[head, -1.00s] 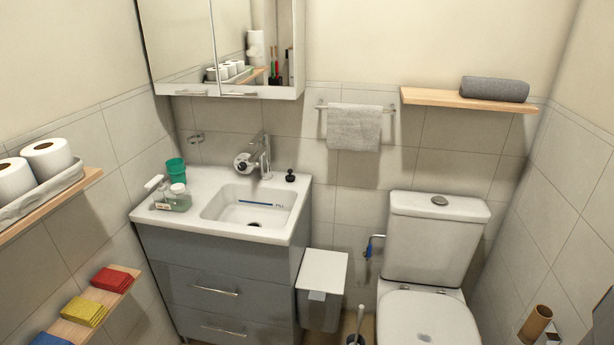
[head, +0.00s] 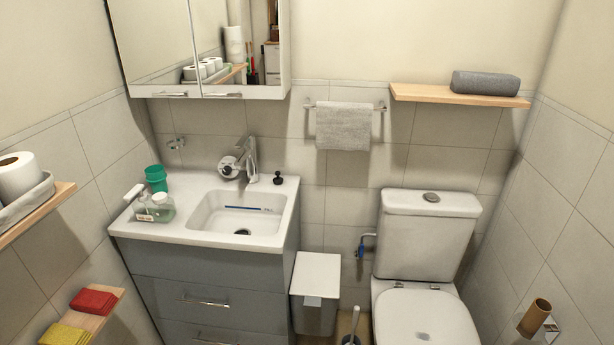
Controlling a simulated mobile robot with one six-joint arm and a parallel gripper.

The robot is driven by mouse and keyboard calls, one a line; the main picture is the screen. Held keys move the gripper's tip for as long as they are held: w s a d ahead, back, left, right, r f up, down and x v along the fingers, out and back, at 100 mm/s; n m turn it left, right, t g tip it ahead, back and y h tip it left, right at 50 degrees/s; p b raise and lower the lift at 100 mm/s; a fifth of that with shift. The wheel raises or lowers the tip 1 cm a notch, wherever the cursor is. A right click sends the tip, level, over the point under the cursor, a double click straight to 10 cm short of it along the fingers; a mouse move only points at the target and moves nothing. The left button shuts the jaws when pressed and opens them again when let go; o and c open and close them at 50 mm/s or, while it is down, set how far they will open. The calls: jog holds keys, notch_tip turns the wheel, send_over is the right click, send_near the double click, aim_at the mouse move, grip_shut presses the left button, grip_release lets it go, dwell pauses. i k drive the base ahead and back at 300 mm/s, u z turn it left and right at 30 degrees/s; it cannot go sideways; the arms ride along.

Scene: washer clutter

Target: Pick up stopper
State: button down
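A small black stopper (head: 278,178) stands on the back right corner of the white washbasin top, right of the chrome tap (head: 251,160). It is apart from the other things on the basin top. The white basin (head: 208,216) is set in a grey drawer cabinet, with a dark drain opening (head: 243,232) at its bottom. A blue strip (head: 243,208) with small marks shows on the bowl's inner back side. My gripper is not in view.
A green cup (head: 156,178) and a soap bottle (head: 160,207) stand at the basin's left. A mirror cabinet (head: 200,95) hangs above. A white bin (head: 316,275) and toilet (head: 427,235) stand right. Wall shelves (head: 40,215) with paper rolls and cloths jut in at left.

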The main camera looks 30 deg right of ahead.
aim_at(278, 182)
jog(key=z, duration=0.65)
jog(key=k, duration=1)
jog(key=u, duration=0.05)
jog(key=i, duration=0.95)
jog(key=z, duration=0.05)
